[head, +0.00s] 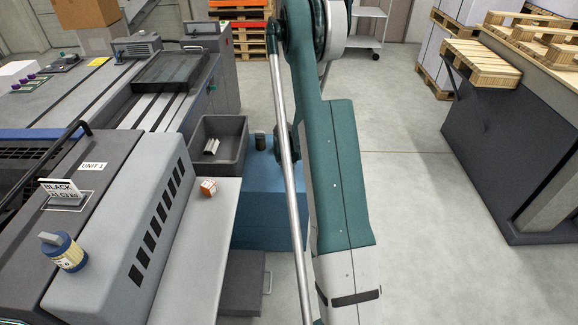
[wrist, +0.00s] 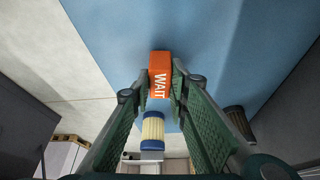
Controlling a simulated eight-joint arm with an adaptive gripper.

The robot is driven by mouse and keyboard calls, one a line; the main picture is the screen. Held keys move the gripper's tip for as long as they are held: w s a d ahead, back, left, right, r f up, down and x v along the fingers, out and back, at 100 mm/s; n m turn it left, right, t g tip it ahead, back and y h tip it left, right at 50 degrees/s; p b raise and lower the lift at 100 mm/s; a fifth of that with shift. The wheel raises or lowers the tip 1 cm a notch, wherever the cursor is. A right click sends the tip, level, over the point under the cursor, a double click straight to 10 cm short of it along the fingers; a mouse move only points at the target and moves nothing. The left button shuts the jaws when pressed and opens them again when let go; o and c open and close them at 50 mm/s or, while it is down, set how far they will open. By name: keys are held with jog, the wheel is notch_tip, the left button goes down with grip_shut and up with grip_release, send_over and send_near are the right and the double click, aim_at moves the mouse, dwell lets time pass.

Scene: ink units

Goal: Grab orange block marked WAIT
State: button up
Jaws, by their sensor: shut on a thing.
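The orange block (wrist: 159,78) with WAIT in white letters sits between the two fingertips of my gripper (wrist: 160,84) in the wrist view. My gripper is shut on it, one finger on each side. A blue surface lies behind the block; I cannot tell whether the block touches it. In the head view my arm hides the gripper and the held block. A small orange and white block (head: 209,187) lies on the pale ledge there; its marking is too small to read.
A blue cabinet (head: 262,185) stands beside my arm with a dark cylinder (head: 260,140) on top. A grey bin (head: 221,150) is left of it. The wrist view shows a cream cylinder with blue ends (wrist: 152,130) and a dark cylinder (wrist: 239,122).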

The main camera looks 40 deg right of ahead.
aim_at(289, 164)
notch_tip(289, 164, up, 9)
jog(key=shift+r+p, duration=0.15)
jog(key=shift+p, duration=0.9)
